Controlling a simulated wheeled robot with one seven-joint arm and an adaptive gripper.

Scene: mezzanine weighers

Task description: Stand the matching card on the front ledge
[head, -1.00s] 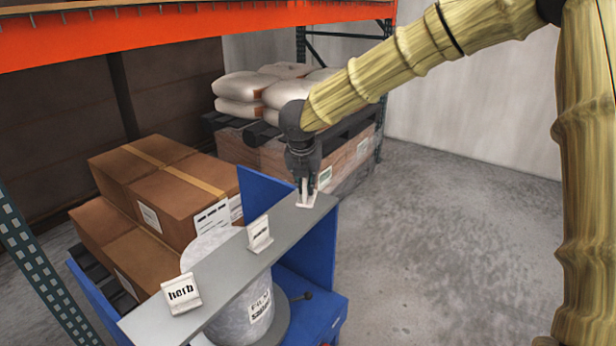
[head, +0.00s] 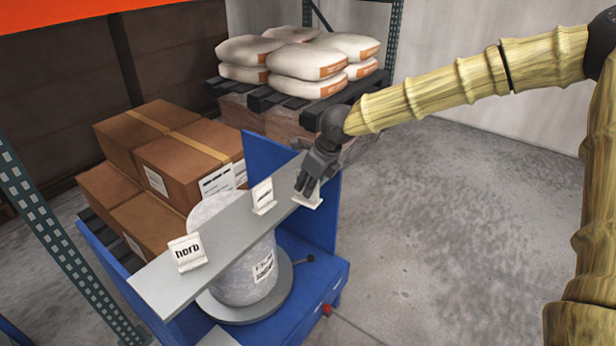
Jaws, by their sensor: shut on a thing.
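A third white card (head: 312,197) is at the right end of the board, in my gripper (head: 306,188). My gripper is shut on this card, its face mostly hidden by the fingers.
Brown cartons (head: 185,150) are stacked behind the blue unit at left. Pale sacks (head: 305,68) lie on a pallet at the back. A green rack post (head: 60,245) stands at the left. The concrete floor (head: 440,230) at right is clear.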

